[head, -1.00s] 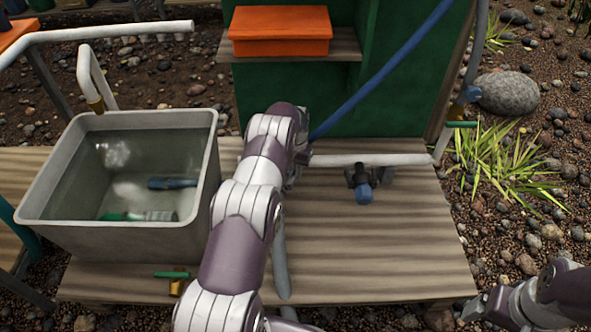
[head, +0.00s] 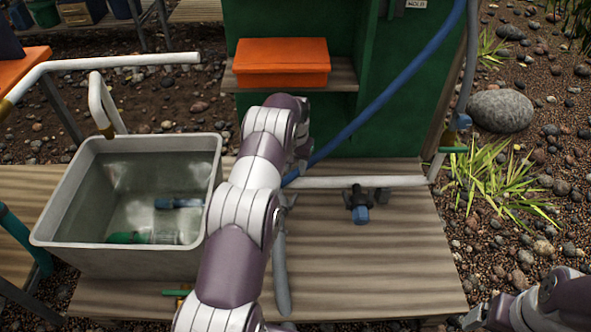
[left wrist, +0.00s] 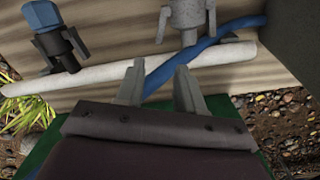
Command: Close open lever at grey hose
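A grey hose (head: 470,60) runs down at the right of the green cabinet to a blue fitting (head: 461,121). A green lever (head: 453,150) sticks out sideways just below that fitting, above the right end of the white pipe (head: 395,181). My left gripper (left wrist: 158,86) is open and empty in the left wrist view, with the blue hose (left wrist: 190,57) and white pipe (left wrist: 215,55) beyond its fingers. In the head view its fingers are hidden behind my arm, near the pipe's left end. My right gripper (head: 474,316) is at the lower right, away from the lever; its opening is unclear.
Another grey hose (head: 281,270) lies on the bench. A second green lever (head: 177,292) is below the water tub (head: 70,238). Orange box (head: 283,63) stands on a shelf. Stones and grass lie right.

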